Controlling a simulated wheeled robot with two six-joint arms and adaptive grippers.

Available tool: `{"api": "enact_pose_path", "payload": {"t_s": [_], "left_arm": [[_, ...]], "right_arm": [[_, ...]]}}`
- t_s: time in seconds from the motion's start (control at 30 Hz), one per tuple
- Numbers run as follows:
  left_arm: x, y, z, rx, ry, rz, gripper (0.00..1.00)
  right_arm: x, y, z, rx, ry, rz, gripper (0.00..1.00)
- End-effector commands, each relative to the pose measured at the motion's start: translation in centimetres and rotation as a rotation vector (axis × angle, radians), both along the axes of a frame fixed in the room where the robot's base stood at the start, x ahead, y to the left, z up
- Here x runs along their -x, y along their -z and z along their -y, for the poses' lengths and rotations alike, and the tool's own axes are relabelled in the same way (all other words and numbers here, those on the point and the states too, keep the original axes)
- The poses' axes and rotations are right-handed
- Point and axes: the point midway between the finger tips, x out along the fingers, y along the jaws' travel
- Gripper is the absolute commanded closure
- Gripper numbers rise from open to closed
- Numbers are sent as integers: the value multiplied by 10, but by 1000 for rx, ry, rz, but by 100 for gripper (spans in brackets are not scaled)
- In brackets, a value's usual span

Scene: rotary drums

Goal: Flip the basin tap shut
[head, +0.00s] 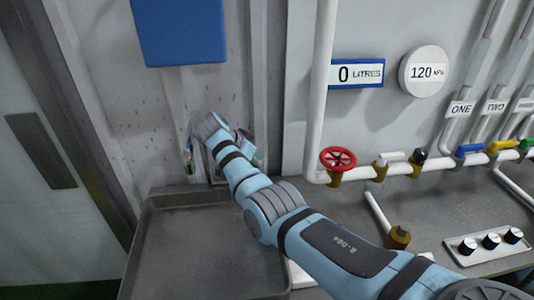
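The grey metal basin (208,245) is at the lower left, against the back wall. My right arm comes in from the lower right and reaches over the basin's back right part to the wall. My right gripper (213,165) is at the wall just above the basin's back edge, mostly hidden behind my own wrist. Its fingers are too small and covered to tell open from shut. A small shiny part shows just left of it; I cannot tell whether it is the tap or a finger. The basin tap is not clearly visible. My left gripper is not in view.
Right of the arm, a white pipe carries a red wheel valve (338,158) and several coloured levers. A switch panel (490,244) and a brass fitting (397,238) are on the counter. A litres display (357,74) and round gauge (424,71) hang above. The basin's inside looks empty.

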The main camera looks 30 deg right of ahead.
Motion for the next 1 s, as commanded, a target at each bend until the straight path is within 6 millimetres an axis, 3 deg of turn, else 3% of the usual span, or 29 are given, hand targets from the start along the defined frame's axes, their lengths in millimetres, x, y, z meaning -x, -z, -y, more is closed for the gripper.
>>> {"api": "enact_pose_path", "payload": {"t_s": [0.2, 0.33, 1.0], "left_arm": [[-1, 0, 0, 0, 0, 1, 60], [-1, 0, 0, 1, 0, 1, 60], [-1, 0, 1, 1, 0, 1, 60]], "right_arm": [[9, -33, -18, 0, 4, 6, 100], [13, -44, -24, 0, 7, 6, 100], [13, -48, -25, 3, 8, 5, 100]]}}
